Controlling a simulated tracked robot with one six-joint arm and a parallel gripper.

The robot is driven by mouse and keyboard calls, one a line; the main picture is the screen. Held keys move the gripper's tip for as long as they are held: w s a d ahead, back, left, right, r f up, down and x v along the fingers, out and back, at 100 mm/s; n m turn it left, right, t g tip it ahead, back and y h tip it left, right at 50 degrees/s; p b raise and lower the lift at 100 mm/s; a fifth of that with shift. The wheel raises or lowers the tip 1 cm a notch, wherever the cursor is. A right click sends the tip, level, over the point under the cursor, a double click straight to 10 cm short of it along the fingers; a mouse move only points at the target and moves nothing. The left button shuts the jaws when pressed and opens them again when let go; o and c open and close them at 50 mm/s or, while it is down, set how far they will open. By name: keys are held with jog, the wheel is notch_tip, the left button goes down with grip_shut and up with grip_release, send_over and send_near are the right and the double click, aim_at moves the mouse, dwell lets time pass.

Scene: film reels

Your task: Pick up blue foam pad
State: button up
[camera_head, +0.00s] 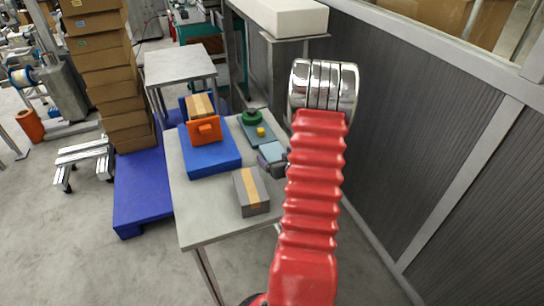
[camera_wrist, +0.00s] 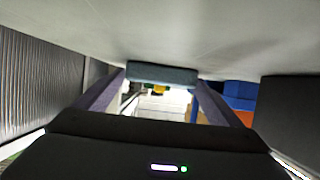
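The blue foam pad appears as a light grey-blue block (camera_head: 272,152) at the right side of the table, at the end of my arm. In the wrist view, which is upside down, a flat teal-blue pad (camera_wrist: 162,75) lies across the space between my fingertips. My gripper (camera_wrist: 162,78) has its two fingers well apart, one at each end of the pad. No clear gap shows at either end, but I cannot tell whether the fingers press on it. In the head view my gripper (camera_head: 280,160) is small and partly hidden behind my red arm.
On the table (camera_head: 205,220), a grey box with orange tape (camera_head: 251,192) stands in front of the pad. A larger blue block (camera_head: 210,158) with an orange bin (camera_head: 204,130) is to the left. A ribbed wall (camera_head: 410,130) is at right.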

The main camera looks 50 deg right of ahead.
aim_at(277, 156)
jog(key=c, duration=1)
jog(key=shift+r, duration=0.15)
notch_tip(277, 156, up, 10)
jog(key=shift+f, duration=0.15)
dwell(0.7)
